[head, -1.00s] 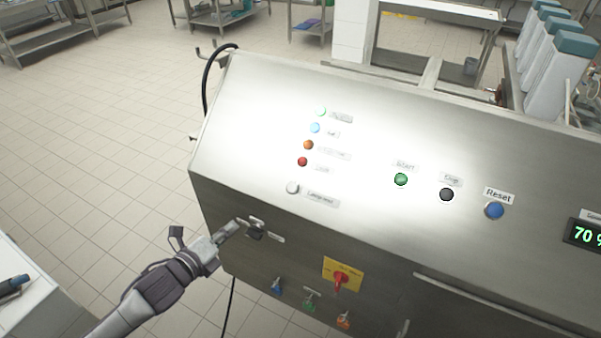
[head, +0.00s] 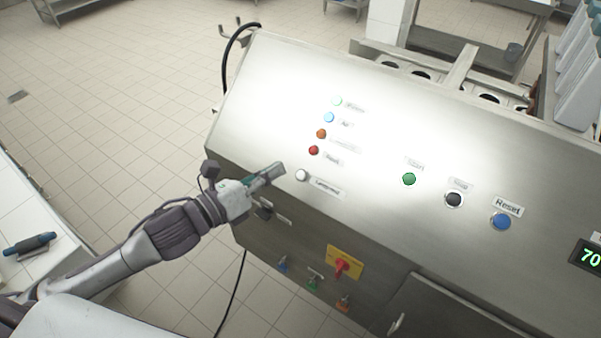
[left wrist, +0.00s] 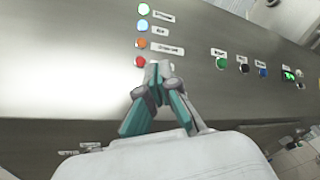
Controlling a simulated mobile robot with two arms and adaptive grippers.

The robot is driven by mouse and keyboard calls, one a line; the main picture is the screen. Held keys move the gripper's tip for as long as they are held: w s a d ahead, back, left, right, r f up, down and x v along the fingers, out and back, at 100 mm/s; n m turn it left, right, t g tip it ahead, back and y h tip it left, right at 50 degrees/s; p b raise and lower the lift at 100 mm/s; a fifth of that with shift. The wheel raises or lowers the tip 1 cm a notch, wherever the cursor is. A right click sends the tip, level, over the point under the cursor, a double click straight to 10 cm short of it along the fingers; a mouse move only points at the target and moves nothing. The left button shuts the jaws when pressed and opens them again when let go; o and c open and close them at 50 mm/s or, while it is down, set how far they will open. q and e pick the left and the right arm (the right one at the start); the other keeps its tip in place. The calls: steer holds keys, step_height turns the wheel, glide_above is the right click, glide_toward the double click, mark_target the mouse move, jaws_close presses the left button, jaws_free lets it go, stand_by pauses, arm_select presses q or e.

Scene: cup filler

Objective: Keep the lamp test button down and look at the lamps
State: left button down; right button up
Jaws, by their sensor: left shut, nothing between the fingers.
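The lamp test button is the white button (head: 302,175) at the lower left of the sloped steel panel (head: 370,120). Above it is a column of lamps: pale green (head: 337,101), light blue (head: 328,117), orange (head: 321,133) and red (head: 313,150). My left gripper (head: 280,168) is shut and empty, its tips just left of the white button, apparently apart from it. My right gripper is not in view.
Right of the lamps are a green Start button (head: 409,179), a black button (head: 454,199) and a blue Reset button (head: 502,221). A display (head: 587,254) is at right.

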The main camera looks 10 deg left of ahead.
mark_target(301, 175)
arm_select(q)
steer(key=w+f+b, duration=0.1)
steer(key=w+f, duration=0.1)
steer(key=w+d+f+b, duration=0.1)
steer(key=f+b, duration=0.1)
steer(key=w+d+f+b, duration=0.1)
steer(key=w+f+b, duration=0.1)
steer(key=shift+w+f, duration=0.25)
steer(key=shift+w, duration=0.1)
stand_by(0.4)
steer(key=shift+d+f, duration=0.1)
stand_by(1.0)
steer(key=shift+w+f, duration=0.2)
steer(key=shift+w, duration=0.05)
